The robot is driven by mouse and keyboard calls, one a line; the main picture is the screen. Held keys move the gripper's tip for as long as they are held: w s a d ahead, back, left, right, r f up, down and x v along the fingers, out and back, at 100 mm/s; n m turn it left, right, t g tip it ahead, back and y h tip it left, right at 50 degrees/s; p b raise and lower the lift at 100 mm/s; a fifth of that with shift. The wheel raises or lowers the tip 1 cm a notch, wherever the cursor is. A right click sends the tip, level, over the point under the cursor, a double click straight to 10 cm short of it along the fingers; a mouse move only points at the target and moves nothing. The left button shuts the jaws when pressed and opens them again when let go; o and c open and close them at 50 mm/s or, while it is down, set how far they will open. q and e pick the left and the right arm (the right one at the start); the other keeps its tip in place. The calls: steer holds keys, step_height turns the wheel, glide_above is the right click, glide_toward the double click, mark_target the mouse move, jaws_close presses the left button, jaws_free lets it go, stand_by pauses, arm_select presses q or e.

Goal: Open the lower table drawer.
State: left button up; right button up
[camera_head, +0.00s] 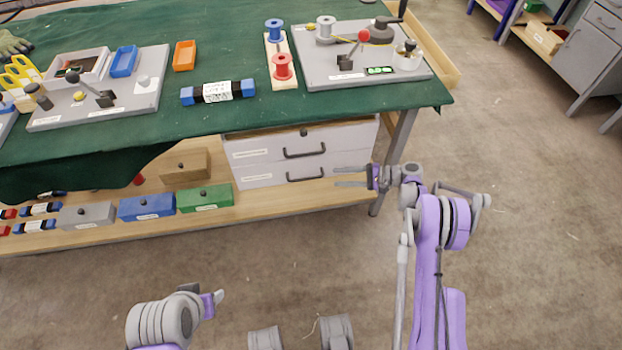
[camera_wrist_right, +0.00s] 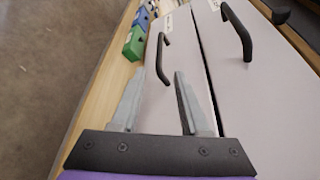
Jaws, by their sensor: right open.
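The lower table drawer (camera_head: 271,176) is a light grey front with a black bar handle (camera_head: 305,176), below the upper drawer (camera_head: 260,150) under the table's right part. It looks shut. In the right wrist view the lower drawer (camera_wrist_right: 160,106) has its handle (camera_wrist_right: 163,58) beyond the fingertips. My right gripper (camera_head: 350,176) is open and empty, in front of the drawers, its fingers pointing left toward the lower handle. In the right wrist view the gripper (camera_wrist_right: 160,85) is apart from the handle. My left gripper (camera_head: 214,298) shows partly at the bottom; its jaw state is unclear.
The green-covered table (camera_head: 230,40) carries boards, spools and trays. A low wooden shelf (camera_head: 275,205) with a green box (camera_head: 205,197), a blue box (camera_head: 147,207) and a grey box (camera_head: 86,215) runs below. A table leg (camera_head: 395,155) stands near my right gripper. The floor in front is clear.

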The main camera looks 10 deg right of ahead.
mark_target(311, 177)
steer(key=b+x, duration=0.1)
steer(key=x, duration=0.9)
steer(key=shift+w+a, duration=0.1)
steer(key=shift+a, duration=0.25)
steer(key=shift+c, duration=0.2)
jaws_close()
stand_by(0.8)
